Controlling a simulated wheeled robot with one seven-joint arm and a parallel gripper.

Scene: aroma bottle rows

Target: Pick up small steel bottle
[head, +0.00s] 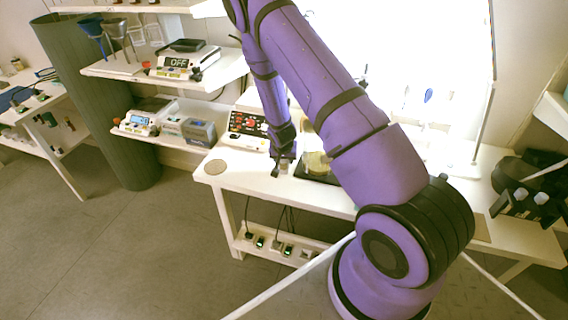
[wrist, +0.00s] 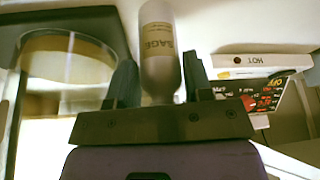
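A small grey, steel-looking bottle (wrist: 160,70) with a pale label reading SAGE upside down stands between my fingers in the wrist view. In the head view my gripper (head: 283,165) is low over the left part of the white table (head: 222,180). The bottle is too small there to make out clearly.
A hot plate with a red and black panel (head: 248,124) stands just behind my gripper; its panel (wrist: 255,95) shows at the right in the wrist view. A round tan disc (head: 215,167) lies at the table's left corner. Shelves (head: 165,72) with scales stand left.

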